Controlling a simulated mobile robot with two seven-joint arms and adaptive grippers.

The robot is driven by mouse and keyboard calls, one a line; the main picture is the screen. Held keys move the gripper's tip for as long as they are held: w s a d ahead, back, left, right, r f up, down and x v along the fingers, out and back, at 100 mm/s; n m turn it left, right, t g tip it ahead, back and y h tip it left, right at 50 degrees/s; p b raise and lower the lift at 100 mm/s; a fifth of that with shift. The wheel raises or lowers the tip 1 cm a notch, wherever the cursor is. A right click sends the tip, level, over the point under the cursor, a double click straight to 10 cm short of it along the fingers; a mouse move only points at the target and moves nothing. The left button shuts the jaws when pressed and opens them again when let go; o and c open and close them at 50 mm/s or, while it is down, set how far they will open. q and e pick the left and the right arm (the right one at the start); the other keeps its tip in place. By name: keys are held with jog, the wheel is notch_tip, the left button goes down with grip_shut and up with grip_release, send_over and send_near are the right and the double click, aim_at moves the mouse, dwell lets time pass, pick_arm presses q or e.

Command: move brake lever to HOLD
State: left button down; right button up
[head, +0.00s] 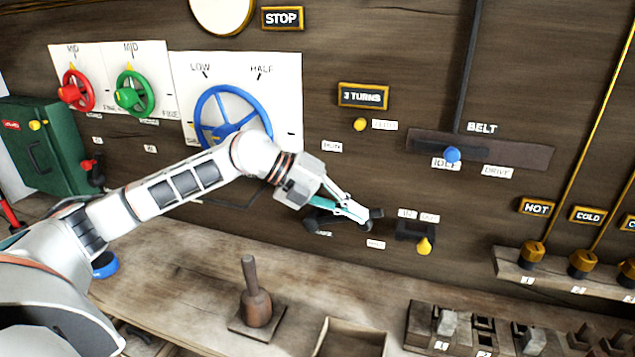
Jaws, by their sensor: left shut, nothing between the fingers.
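I cannot read a brake or HOLD label, so which part is the brake lever is uncertain. My left gripper (368,216) is shut and empty, in front of the dark wooden wall. A dark fitting (318,222) sits just left of and below its fingers, partly hidden by the gripper. Small white labels sit near it, one below the fitting and one below the fingertips (375,244). A label (332,146) higher up seems to read RUN. Right of the fingertips is a dark bracket with a yellow knob (424,246), apart from the gripper. My right gripper is not in view.
The blue handwheel (228,92) is behind my left arm. The blue-knobbed belt lever (452,154) is at upper right, at IDLE. On the bench below stand a wooden-handled tool (256,302), an open box (350,340) and a block rack (425,330). Wall space right of the fingertips is partly clear.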

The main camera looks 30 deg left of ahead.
aim_at(365, 226)
pick_arm(q)
jog(key=f, duration=0.1)
jog(key=d+f, duration=0.1)
jog(key=shift+w+d+f, duration=0.15)
jog(key=shift+d+f, duration=0.15)
jog(key=shift+f, duration=0.05)
jog(key=shift+w+d+f, duration=0.1)
jog(key=shift+d+f, duration=0.1)
jog(key=shift+f, duration=0.45)
jog(key=shift+w+d+f, duration=0.1)
jog(key=shift+d+f, duration=0.1)
jog(key=shift+f, duration=0.4)
